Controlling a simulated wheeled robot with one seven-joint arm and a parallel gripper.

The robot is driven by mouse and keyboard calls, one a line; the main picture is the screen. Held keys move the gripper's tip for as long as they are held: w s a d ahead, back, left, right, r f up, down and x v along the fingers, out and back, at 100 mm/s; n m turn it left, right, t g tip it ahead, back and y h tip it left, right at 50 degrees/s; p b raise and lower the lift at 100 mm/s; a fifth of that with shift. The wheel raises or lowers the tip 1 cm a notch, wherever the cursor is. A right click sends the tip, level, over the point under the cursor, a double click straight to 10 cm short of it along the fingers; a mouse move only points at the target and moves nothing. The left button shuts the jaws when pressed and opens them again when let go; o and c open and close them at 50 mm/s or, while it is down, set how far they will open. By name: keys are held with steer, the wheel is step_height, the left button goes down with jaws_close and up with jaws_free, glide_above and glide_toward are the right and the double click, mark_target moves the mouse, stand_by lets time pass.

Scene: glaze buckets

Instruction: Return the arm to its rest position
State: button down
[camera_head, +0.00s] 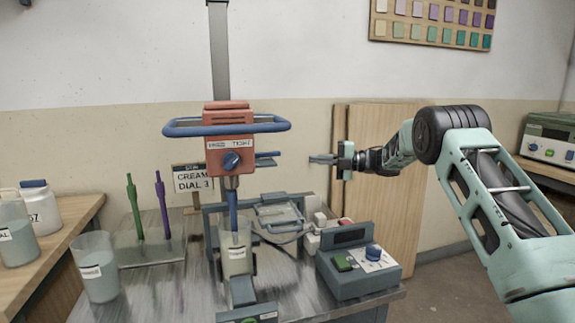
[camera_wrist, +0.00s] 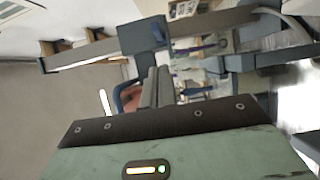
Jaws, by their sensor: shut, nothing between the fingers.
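My gripper (camera_head: 322,160) is shut and empty. It is held in the air at the right of the red mixer head (camera_head: 229,140), with its fingers pointing left toward it. A gap shows between the fingertips and the small blue lever (camera_head: 266,154) on the mixer's right side. In the wrist view my closed fingers (camera_wrist: 157,88) run up the middle of the picture, with the mixer's red body (camera_wrist: 130,98) behind them. My arm reaches in from the right side, bent at the elbow.
A clear container (camera_head: 235,255) stands under the mixer's shaft. A control box (camera_head: 358,268) with a blue knob sits at the table's right. Another cup (camera_head: 97,267) and green and purple sticks (camera_head: 135,205) are at left. Wooden boards (camera_head: 385,200) lean on the wall behind my gripper.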

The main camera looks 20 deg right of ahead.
step_height(320, 180, up, 4)
steer(key=w+a+m+t+h, duration=0.1)
steer(key=w+m+t+h, duration=0.1)
steer(key=m+t+h, duration=0.5)
steer(key=s+a+f+m+g+h, duration=0.25)
steer(key=s+f+m+g, duration=0.2)
steer(key=s+m, duration=0.65)
steer(key=s+a+f+m+g+h, duration=0.1)
steer(key=s+f+m+g+h, duration=0.4)
steer(key=s, duration=1.2)
steer(key=s+a+f+m+g+h, duration=0.15)
steer(key=s+f+m+g, duration=0.4)
steer(key=s, duration=0.85)
steer(key=s+a+r+n+y, duration=0.1)
steer(key=s+a+n, duration=0.2)
steer(key=s+a, duration=0.45)
steer(key=s+a+n, duration=0.3)
steer(key=s+a, duration=0.2)
steer(key=a, duration=0.6)
step_height(320, 180, up, 12)
steer(key=g+p, duration=0.1)
steer(key=p, duration=1.1)
steer(key=shift+s+r, duration=0.25)
steer(key=shift+s, duration=0.05)
